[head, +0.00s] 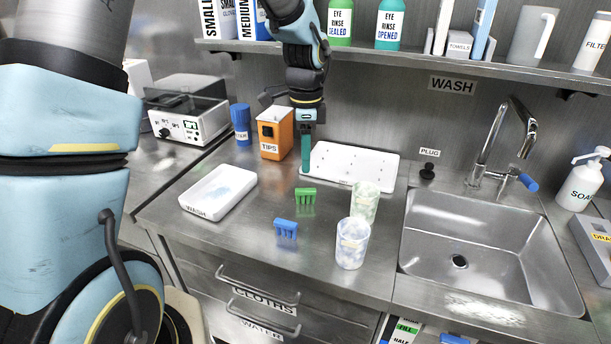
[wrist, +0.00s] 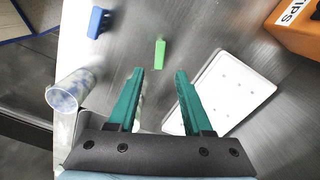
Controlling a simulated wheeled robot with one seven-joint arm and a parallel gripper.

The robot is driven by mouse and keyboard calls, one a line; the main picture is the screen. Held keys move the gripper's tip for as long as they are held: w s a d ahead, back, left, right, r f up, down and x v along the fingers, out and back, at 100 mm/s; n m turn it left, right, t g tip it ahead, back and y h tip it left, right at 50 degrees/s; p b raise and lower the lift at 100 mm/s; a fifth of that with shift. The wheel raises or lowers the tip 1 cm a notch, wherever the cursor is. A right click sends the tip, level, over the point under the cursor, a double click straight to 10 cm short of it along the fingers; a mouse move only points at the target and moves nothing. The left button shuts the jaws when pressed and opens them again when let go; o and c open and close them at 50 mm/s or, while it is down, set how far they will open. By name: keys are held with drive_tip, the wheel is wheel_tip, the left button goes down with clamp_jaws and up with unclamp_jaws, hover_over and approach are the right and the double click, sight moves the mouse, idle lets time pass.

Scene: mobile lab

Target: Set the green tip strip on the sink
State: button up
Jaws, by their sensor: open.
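The green tip strip (head: 305,196) stands on the steel counter, behind and right of a similar blue strip (head: 286,229). It also shows in the wrist view (wrist: 160,53), just beyond the gap between my fingertips. My gripper (head: 306,170) points down, with its teal fingers above and behind the green strip. In the wrist view my gripper (wrist: 160,71) is open, with nothing between the fingers. The sink (head: 480,235) is an empty steel basin set in the counter at the right.
Two speckled cups (head: 352,244) stand between the strips and the sink. A white WASH tray (head: 218,191) lies left, a white perforated board (head: 350,166) behind, and an orange TIPS box (head: 275,134) behind left. A faucet (head: 484,150) rises behind the sink. A shelf (head: 420,62) runs above.

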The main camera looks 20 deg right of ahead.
drive_tip(key=s+a+r+n, duration=0.1)
drive_tip(key=s+a+n, duration=0.1)
drive_tip(key=a+n, duration=0.8)
drive_tip(key=s+a+r+n+t, duration=0.1)
drive_tip(key=s+a+n, duration=0.1)
drive_tip(key=a+n, duration=0.9)
drive_tip(key=a, duration=0.9)
drive_tip(key=shift+a+t, duration=0.2)
drive_tip(key=shift+t, duration=0.1)
